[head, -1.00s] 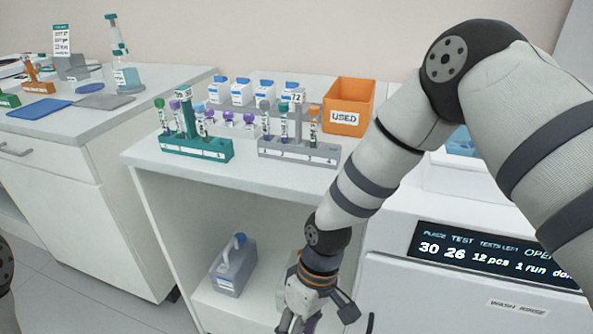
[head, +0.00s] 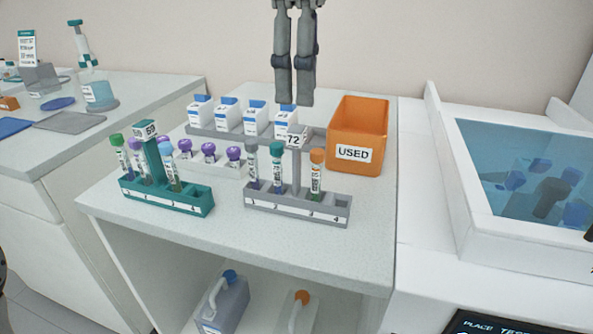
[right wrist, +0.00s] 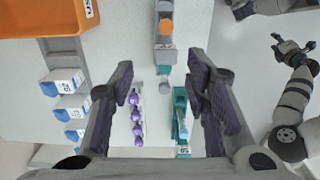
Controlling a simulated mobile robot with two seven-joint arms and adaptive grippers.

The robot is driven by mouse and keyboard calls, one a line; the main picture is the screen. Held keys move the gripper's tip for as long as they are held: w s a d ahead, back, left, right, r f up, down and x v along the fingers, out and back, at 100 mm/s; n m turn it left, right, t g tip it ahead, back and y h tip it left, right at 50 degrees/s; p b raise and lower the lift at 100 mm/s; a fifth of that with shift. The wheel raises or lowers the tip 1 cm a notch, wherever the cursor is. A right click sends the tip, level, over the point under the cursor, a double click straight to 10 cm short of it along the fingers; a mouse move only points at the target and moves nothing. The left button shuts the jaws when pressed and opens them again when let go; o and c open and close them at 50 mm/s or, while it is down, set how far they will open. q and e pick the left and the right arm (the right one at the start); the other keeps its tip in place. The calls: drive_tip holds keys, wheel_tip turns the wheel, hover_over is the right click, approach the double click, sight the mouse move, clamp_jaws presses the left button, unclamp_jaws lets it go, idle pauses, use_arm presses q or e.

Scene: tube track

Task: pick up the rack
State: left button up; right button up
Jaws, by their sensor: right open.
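Two tube racks stand on the white counter. The grey rack (head: 296,204) has a post tagged 72 and holds tubes with grey, teal and orange caps; its slot 4 is empty. The teal rack (head: 168,196), tagged 59, is to its left with several tubes. My right gripper (head: 295,101) points down, open and empty, above and apart from the grey rack. In the right wrist view, the grey rack (right wrist: 165,52) and teal rack (right wrist: 181,128) show between and beyond its fingers. My left gripper (right wrist: 291,47) is small at the right there; its jaw state is unclear.
An orange USED bin (head: 357,137) stands right of the grey rack. A blue-windowed machine (head: 520,165) is at the right. The counter's front strip is clear.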

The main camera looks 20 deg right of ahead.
hover_over(299, 192)
wheel_tip(299, 192, down, 12)
drive_tip(key=shift+r+p, duration=0.1)
drive_tip(key=shift+p, duration=0.3)
clamp_jaws()
